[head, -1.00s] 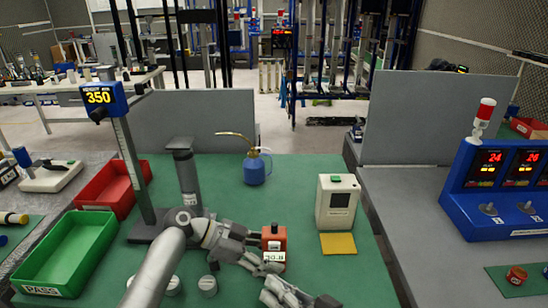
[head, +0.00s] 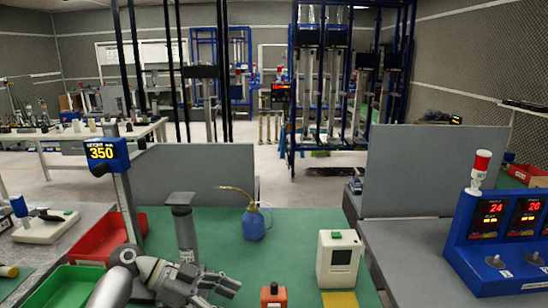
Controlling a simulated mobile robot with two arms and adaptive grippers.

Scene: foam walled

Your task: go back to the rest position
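My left gripper (head: 226,292) is in the lower middle of the head view, its arm coming in from the bottom left. Its fingers are spread apart with nothing between them. An orange block (head: 273,295) with a dark top stands on the green table mat (head: 295,250), to the right of the gripper and apart from it. The bottom edge of the picture cuts off its lower part. My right gripper is not in view.
Around the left arm are a grey column (head: 184,228), a height gauge (head: 125,190), a red bin (head: 100,240) and a green bin (head: 62,288). A blue oil can (head: 254,226) and a white box device (head: 338,258) stand further right. Grey panels (head: 195,172) edge the table's back.

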